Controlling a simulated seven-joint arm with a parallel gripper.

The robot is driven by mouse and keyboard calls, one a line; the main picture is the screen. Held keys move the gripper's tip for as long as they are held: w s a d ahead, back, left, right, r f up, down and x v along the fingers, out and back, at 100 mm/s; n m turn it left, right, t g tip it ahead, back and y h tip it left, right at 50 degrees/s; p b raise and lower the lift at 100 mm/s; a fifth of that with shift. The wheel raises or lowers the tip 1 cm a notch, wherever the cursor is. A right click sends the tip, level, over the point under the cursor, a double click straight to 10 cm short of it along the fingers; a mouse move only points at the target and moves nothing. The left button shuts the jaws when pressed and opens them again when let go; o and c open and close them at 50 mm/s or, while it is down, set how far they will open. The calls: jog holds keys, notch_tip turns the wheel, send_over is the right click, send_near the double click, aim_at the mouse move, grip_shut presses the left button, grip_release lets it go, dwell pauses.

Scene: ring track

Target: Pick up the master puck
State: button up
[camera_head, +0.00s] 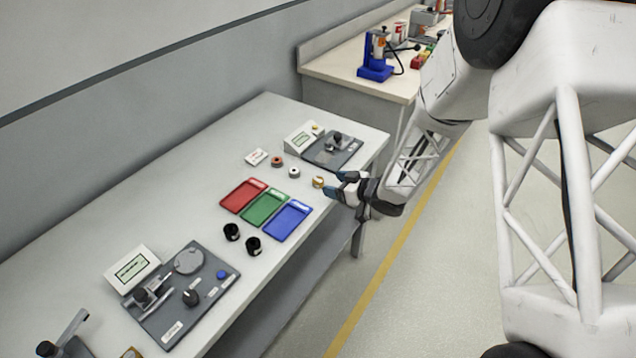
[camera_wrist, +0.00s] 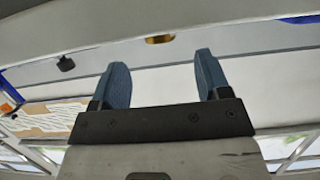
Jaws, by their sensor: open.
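A small brass-coloured puck (camera_head: 318,182), which looks like the master puck, sits on the grey bench near its front edge, right of the blue tray. It also shows in the wrist view (camera_wrist: 160,39), partly cut off by a pale edge, beyond the gap between the fingers. My gripper (camera_head: 341,184) is open and empty, with its blue-grey fingertips pointing at the puck from the right. The wrist view shows the two fingers (camera_wrist: 161,68) wide apart with nothing between them. The puck appears a short way ahead of the tips, not between them.
A grey ring (camera_head: 293,172) and a reddish ring (camera_head: 276,161) lie left of the puck. Red (camera_head: 243,195), green (camera_head: 265,207) and blue (camera_head: 287,220) trays lie nearby. A gauge station (camera_head: 332,150) stands behind. Two black cups (camera_head: 232,232) and another fixture plate (camera_head: 182,294) are nearer.

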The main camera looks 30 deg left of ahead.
aim_at(322, 182)
jog(key=shift+x, duration=2.6)
jog(key=c, duration=1.1)
jog(key=shift+r, duration=0.2)
jog(key=shift+r, duration=1.75)
jog(key=s+d, duration=0.3)
jog(key=s+d+r, duration=0.1)
jog(key=s+d, duration=0.7)
jog(key=shift+s+d+r, duration=0.1)
jog(key=shift+d+r, duration=0.05)
jog(key=shift+d, duration=0.05)
